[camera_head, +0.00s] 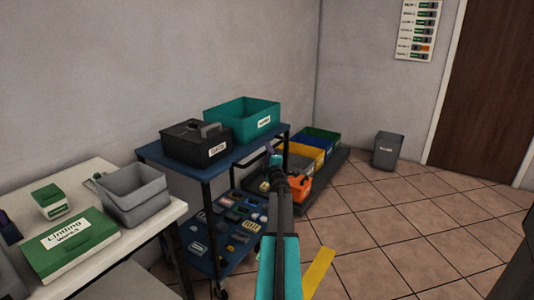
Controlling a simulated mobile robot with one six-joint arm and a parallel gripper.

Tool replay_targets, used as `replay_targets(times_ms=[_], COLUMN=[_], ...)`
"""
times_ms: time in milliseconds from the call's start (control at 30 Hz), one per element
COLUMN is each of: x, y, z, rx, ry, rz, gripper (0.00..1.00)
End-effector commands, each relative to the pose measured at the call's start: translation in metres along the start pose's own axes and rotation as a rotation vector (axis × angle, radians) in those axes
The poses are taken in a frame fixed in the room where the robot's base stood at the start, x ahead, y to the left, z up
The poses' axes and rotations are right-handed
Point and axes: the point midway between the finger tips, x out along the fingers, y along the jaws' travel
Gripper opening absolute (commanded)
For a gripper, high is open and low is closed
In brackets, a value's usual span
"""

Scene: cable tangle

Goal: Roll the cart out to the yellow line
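A blue cart (180,155) with dark posts stands against the wall in the middle of the head view. A short yellow line (319,272) lies on the tiled floor to the right of the cart, partly hidden by my arm. My gripper (272,152) is at the cart's right end, overlapping its edge in the picture. I cannot tell whether it touches the cart or whether its fingers are open.
A white table (160,224) at left holds a green case (75,245) and grey bins (133,195). Behind the cart, coloured bins (304,157) and an orange container (297,186) sit on a low dark platform. A grey waste bin (388,151) stands near the door. Floor at right is open.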

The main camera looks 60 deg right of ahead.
Motion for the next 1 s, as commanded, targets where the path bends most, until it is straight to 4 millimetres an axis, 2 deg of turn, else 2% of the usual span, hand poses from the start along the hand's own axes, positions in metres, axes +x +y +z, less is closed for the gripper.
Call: replay_targets(times_ms=[433,467,600,667,800,833,1000], x=[0.0056,0.0056,0.0055,0.0055,0.0054,-0.0003,0.0036], y=[0.0005,0.0005,0.0006,0.0005,0.0005,0.0008,0.0005], z=[0.0007,0.0008,0.0011,0.0013,0.0015,-0.0031,-0.0009], rx=[0.0,0.0,0.0,0.0,0.0,0.0,0.0], ry=[-0.001,-0.001,-0.001,-0.002,-0.002,-0.001,0.002], rz=[0.0,0.0,0.0,0.0,0.0,0.0,0.0], gripper=[0.33,0.31,0.07,0.0,0.0,0.0,0.0])
